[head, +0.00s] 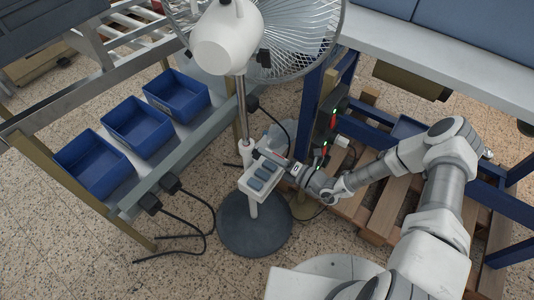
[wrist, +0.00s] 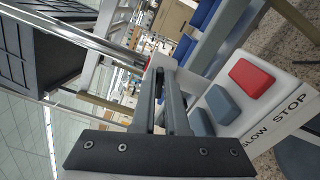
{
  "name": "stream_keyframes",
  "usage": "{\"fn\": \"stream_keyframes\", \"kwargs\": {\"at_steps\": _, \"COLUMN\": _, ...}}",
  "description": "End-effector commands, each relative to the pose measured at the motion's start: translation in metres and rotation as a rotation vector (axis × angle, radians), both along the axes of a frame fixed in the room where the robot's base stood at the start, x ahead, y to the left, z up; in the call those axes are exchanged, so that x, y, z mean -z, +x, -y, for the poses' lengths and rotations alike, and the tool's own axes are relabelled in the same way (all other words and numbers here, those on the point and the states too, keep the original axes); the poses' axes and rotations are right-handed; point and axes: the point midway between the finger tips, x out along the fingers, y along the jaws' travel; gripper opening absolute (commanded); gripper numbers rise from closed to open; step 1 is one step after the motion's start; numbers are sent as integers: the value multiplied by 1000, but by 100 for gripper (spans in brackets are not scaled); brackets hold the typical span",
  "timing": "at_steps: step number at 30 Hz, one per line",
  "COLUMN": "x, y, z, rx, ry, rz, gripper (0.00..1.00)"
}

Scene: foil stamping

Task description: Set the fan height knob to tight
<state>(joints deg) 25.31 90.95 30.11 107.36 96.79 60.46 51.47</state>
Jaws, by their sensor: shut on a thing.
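The pedestal fan stands with its white motor housing (head: 228,38) on a chrome pole (head: 242,105). A white collar (head: 246,147) sits on the pole above the button box (head: 246,186). My gripper (head: 264,155) reaches in from the right, with its fingertips at the collar, just above the box. In the wrist view, my gripper's two grey fingers (wrist: 161,72) are close together at the collar height. They are shut on the height knob, which is mostly hidden between them; its turn angle cannot be told.
The box carries a red button (wrist: 251,77) and blue-grey buttons (wrist: 222,104) close beside my fingers. The round dark fan base (head: 256,235) is on the floor. Blue bins (head: 137,125) line the left rack. A wooden pallet (head: 382,213) and blue bench frame are at right.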

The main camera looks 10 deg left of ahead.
Motion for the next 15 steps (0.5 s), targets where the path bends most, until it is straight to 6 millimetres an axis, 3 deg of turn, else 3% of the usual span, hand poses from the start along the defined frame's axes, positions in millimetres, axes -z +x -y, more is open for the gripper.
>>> {"fn": "stream_keyframes", "kwargs": {"at_steps": 8, "x": 2, "y": -2, "z": 0, "rx": -2, "ry": -2, "rz": -5, "gripper": 0}}
{"fn": "stream_keyframes", "kwargs": {"at_steps": 9, "x": 2, "y": -2, "z": 0, "rx": -2, "ry": -2, "rz": -5, "gripper": 13}}
{"fn": "stream_keyframes", "kwargs": {"at_steps": 12, "x": 2, "y": -2, "z": 0, "rx": -2, "ry": -2, "rz": -5, "gripper": 31}}
{"fn": "stream_keyframes", "kwargs": {"at_steps": 14, "x": 1, "y": -1, "z": 0, "rx": -1, "ry": -1, "rz": -4, "gripper": 41}}
{"fn": "stream_keyframes", "kwargs": {"at_steps": 15, "x": 1, "y": -1, "z": 0, "rx": -1, "ry": -1, "rz": -4, "gripper": 41}}
